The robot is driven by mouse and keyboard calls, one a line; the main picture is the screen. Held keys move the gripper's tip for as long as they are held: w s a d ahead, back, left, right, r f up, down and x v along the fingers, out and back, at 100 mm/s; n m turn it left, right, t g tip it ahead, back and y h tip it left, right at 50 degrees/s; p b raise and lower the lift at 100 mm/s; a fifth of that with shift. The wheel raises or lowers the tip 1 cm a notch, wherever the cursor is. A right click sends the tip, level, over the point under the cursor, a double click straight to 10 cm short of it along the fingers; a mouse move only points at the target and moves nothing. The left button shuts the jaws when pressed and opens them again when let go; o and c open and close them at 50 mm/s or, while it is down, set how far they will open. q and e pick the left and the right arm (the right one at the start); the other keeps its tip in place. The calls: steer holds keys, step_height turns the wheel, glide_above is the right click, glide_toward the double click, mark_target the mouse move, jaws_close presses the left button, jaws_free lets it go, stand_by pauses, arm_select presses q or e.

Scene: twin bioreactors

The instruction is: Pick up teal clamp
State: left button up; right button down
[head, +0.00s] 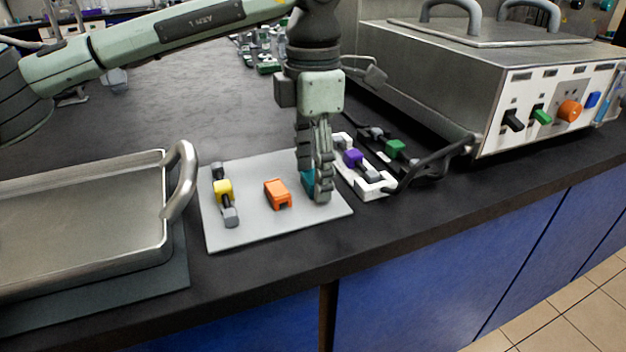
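The teal clamp (307,183) is on the right part of a light grey mat (240,238). Only a small teal patch shows, and the rest is hidden behind my fingers. My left gripper (314,180) points straight down over it, with the fingertips low by the mat at the clamp. The fingers overlap in this view, so I cannot tell whether they are closed on the clamp or still apart around it. My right gripper is not in view.
An orange clamp (278,194) and a yellow-and-grey clamp (223,190) are left on the mat. A metal tray (80,215) stands farther left. A white holder (374,190) with a purple part, a black handle (435,160) and a steel box (440,75) stand right.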

arm_select(q)
steer(key=c, duration=0.6)
steer(key=shift+r, duration=0.2)
